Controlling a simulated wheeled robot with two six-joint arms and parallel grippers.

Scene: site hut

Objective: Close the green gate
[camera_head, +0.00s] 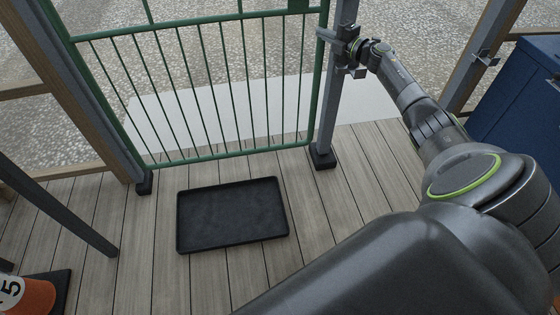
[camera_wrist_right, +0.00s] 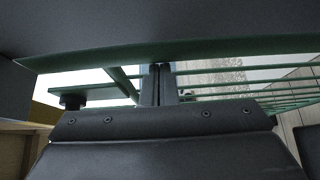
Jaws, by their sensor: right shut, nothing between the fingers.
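The green gate (camera_head: 215,85), a tube frame with thin upright bars, spans the opening between two grey posts. Its free or hinged side cannot be told for sure. Its right edge runs close along the right post (camera_head: 331,90), with little or no gap visible. My right gripper (camera_head: 328,36) is at the upper part of that right edge, beside the post, shut and empty. In the right wrist view my fingers (camera_wrist_right: 161,72) are together just below a green rail (camera_wrist_right: 200,48), with the gate's bars behind them. Whether they touch it is unclear. My left gripper is out of view.
A black tray-like mat (camera_head: 232,213) lies on the plank floor before the gate. An orange cone (camera_head: 38,295) stands at bottom left. A blue cabinet (camera_head: 520,105) is at the right. Beyond the gate are a pale slab (camera_head: 165,118) and gravel.

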